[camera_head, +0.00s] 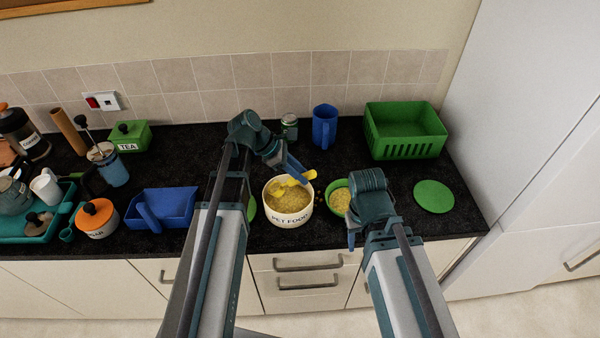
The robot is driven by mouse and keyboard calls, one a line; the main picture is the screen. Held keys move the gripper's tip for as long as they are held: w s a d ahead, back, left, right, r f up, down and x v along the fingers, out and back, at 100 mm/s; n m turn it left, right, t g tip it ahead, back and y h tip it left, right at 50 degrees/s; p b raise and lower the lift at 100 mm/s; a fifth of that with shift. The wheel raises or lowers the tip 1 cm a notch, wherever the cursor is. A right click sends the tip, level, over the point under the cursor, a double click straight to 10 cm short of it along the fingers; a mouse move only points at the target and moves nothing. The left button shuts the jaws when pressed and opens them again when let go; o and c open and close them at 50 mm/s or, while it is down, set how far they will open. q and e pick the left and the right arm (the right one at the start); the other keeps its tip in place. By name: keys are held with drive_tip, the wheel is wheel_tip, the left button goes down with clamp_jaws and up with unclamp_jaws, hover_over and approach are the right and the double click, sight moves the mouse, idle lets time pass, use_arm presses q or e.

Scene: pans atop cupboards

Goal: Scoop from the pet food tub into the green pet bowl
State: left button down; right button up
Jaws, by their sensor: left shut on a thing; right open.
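The cream pet food tub (290,219) stands open on the black counter, filled with yellow food. A yellow scoop (288,182) is over the tub at its back edge, its handle pointing up to the right. My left gripper (300,177) is shut on the scoop's handle. The green pet bowl (336,196) stands just right of the tub with some yellow food in it; my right arm hides its right side. My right gripper (351,240) is open in front of the bowl, pointing down, and seems empty.
A green round lid (433,196) lies at right.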

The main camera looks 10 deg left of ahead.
sight(311, 171)
use_arm(q)
drive_tip(key=shift+r+p, duration=1.1)
drive_tip(key=shift+r, duration=0.25)
drive_tip(key=d+y, duration=0.1)
drive_tip(key=d+f+y+p, duration=0.1)
drive_tip(key=g+y+p, duration=0.1)
drive_tip(key=shift+w+d+f, duration=0.15)
drive_tip(key=shift+w+d, duration=0.2)
drive_tip(key=shift+d, duration=0.05)
drive_tip(key=shift+w+d+f+g+y, duration=0.15)
drive_tip(key=shift+d+f+y, duration=0.2)
drive_tip(key=shift+d+y, duration=0.4)
drive_tip(key=shift+w+d+f+g+y, duration=0.15)
drive_tip(key=shift+d+f+y, duration=0.25)
drive_tip(key=shift+y, duration=0.65)
use_arm(e)
drive_tip(key=shift+r, duration=2.3)
use_arm(q)
drive_tip(key=shift+s, duration=0.1)
